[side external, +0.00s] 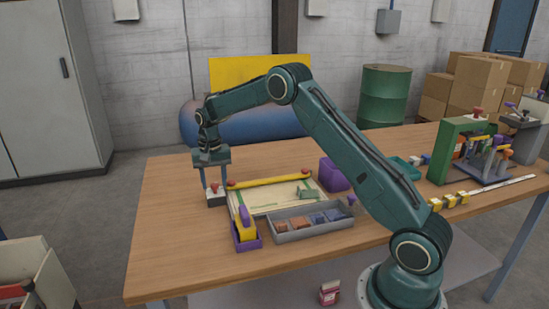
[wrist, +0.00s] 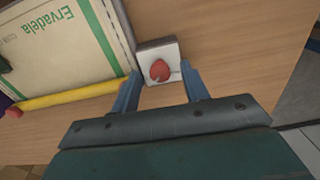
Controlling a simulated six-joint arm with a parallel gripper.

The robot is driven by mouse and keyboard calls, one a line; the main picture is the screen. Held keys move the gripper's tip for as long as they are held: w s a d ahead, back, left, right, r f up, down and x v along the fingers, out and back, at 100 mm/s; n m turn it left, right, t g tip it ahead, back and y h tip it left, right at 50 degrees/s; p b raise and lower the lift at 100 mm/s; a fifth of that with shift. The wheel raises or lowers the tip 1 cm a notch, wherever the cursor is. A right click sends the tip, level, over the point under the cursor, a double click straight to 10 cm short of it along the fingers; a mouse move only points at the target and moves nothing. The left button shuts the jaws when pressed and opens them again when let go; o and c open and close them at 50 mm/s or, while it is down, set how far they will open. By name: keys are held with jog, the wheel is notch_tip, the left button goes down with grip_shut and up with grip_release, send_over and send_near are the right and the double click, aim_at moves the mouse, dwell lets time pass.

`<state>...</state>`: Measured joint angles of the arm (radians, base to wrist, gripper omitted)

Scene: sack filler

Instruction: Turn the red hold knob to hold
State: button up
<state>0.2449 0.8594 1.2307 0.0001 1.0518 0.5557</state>
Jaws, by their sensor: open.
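The red hold knob (wrist: 160,70) sits on top of a small white-topped box (wrist: 152,50) with dark sides. In the wrist view my gripper (wrist: 160,82) is open, with one finger on each side of the box's near edge and the knob between and just beyond the tips. I cannot tell whether the fingers touch anything. In the side external view my gripper (side external: 212,180) points down over the box (side external: 216,202) at the left of the table. The knob (side external: 214,187) shows small between the fingers. Its markings are too small to read.
A framed board (side external: 265,205) with a yellow bar (side external: 270,181) lies right of the box. A purple holder (side external: 246,244) and a grey compartment tray (side external: 310,227) stand in front. A purple block (side external: 334,175) stands behind. The table (side external: 165,230) is bare to the left.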

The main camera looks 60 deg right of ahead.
aim_at(214, 184)
notch_tip(214, 184, up, 14)
jog(key=shift+f, duration=0.15)
dwell(0.5)
dwell(0.3)
jog(key=s+a+r+n+t, duration=0.1)
jog(key=s+a+r+n, duration=0.1)
jog(key=s+a+r, duration=0.55)
jog(key=s+a+r+n+t, duration=0.25)
jog(key=s+r, duration=0.25)
jog(key=s, duration=0.6)
jog(key=s+a+f+n, duration=0.1)
jog(key=s+f, duration=0.1)
jog(key=s, duration=0.4)
jog(key=s+a+f+n+t, duration=0.1)
jog(key=s+f+n, duration=0.1)
jog(key=s, duration=0.5)
jog(key=s+a+f+n+t, duration=0.1)
jog(key=s+a+f, duration=0.1)
jog(key=s, duration=0.5)
jog(key=shift+s+f+n, duration=0.15)
jog(key=shift+f+n, duration=0.1)
jog(key=shift+n, duration=0.1)
